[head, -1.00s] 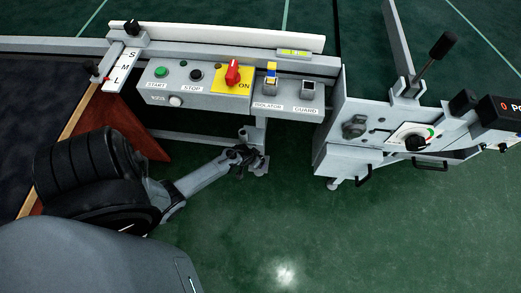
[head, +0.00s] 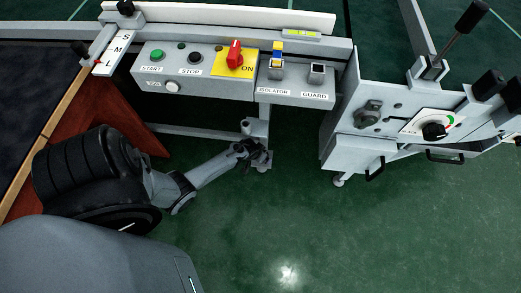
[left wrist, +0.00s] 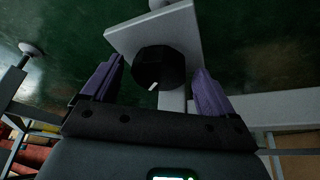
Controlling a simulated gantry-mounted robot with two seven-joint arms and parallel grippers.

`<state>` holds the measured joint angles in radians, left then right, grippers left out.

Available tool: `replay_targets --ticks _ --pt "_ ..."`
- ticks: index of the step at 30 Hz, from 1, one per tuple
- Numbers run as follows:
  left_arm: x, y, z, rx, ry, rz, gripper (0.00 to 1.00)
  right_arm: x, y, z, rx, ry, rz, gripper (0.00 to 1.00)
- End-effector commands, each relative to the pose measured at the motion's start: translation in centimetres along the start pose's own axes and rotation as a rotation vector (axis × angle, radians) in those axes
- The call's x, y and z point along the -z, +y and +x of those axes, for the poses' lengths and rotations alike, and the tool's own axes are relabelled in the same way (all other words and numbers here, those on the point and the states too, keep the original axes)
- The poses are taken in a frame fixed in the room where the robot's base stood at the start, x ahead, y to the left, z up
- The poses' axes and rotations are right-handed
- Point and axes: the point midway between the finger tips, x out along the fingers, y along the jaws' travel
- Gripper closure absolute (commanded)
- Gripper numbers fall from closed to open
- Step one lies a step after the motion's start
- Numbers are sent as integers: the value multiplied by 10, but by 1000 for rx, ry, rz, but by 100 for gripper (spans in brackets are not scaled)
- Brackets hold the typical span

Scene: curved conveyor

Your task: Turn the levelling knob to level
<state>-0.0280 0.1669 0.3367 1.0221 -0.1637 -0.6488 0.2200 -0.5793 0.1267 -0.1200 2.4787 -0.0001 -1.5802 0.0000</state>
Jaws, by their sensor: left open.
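A black faceted knob with a white mark (left wrist: 160,68) sits in front of a pale grey plate (left wrist: 183,28) in the left wrist view. My left gripper (left wrist: 157,66) is open, with one finger on each side of the knob and visible gaps. In the head view my left gripper (head: 250,154) is low beside the grey leg below the control panel. The knob cannot be made out there. A yellow-green level vial (head: 301,34) is on the rail above the panel; its bubble is too small to read. My right gripper is not in view.
The control panel (head: 190,80) overhangs the area, with a green start button (head: 157,56), a red switch (head: 234,54) and an isolator (head: 276,62). A grey machine with handles (head: 358,150) stands right. A brown-red panel (head: 75,140) is left. Green floor is clear in front.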

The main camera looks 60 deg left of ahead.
Motion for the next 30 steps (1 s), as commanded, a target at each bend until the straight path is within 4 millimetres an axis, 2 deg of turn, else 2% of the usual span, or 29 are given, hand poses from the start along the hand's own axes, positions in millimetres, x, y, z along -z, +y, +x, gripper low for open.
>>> replay_targets --ticks 5,15,16,23,30 --pt "0 0 0 0 0 0 14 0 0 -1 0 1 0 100" --pt "0 0 0 1 0 0 66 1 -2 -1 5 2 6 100" --pt "0 0 0 1 0 0 69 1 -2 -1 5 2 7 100" --pt "0 0 -1 8 -2 -20 69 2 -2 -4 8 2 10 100" --pt "0 3 -2 48 -3 -121 69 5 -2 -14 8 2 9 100"
